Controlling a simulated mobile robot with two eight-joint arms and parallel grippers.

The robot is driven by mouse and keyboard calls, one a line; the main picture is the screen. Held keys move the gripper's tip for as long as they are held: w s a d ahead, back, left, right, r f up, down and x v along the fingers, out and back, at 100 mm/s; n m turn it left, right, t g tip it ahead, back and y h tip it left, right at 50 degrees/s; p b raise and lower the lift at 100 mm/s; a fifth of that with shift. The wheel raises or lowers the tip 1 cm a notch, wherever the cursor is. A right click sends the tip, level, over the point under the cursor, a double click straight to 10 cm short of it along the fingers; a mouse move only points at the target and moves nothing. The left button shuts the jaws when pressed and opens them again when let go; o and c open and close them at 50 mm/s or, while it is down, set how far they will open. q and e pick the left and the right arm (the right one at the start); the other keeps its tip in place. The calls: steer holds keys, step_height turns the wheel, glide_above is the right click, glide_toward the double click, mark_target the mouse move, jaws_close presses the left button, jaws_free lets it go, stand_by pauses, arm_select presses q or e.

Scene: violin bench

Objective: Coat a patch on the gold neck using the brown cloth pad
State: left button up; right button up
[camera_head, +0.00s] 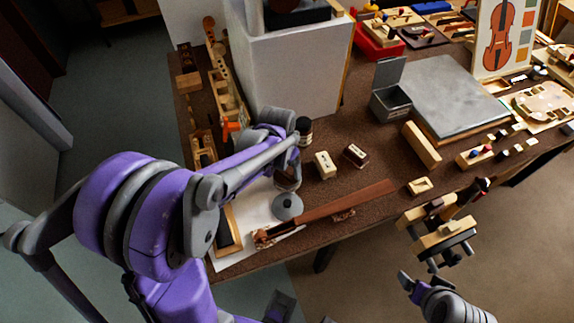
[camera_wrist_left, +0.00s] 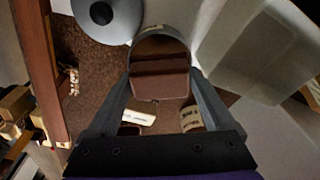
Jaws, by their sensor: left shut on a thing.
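In the wrist view my left gripper (camera_wrist_left: 160,62) is shut on the brown cloth pad (camera_wrist_left: 160,84), which sits between its fingertips. A grey round rim curves around the pad's far end; I cannot tell whether they touch. In the head view the left gripper (camera_head: 289,172) is low over the bench behind the grey disc, and its arm hides part of it. A long neck (camera_head: 345,203) lies just in front, its scroll end at the left; it looks reddish brown, not clearly gold. It also shows in the wrist view (camera_wrist_left: 42,75). My right gripper (camera_head: 418,283) is beyond the bench's front edge, its opening unclear.
A grey round disc (camera_head: 288,206) lies between the gripper and the neck. A dark jar (camera_head: 304,130), a cream block (camera_head: 325,165) and a dark block (camera_head: 356,154) stand nearby. A large pale box (camera_head: 292,75) rises behind. A wooden clamp (camera_head: 443,238) juts at the front right.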

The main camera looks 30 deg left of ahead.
mark_target(287, 166)
arm_select(q)
steer(key=shift+f+b, duration=0.45)
steer(key=shift+f, duration=0.05)
stand_by(1.3)
steer(key=shift+r, duration=0.1)
steer(key=shift+r+p, duration=2.2)
steer(key=shift+r, duration=1.25)
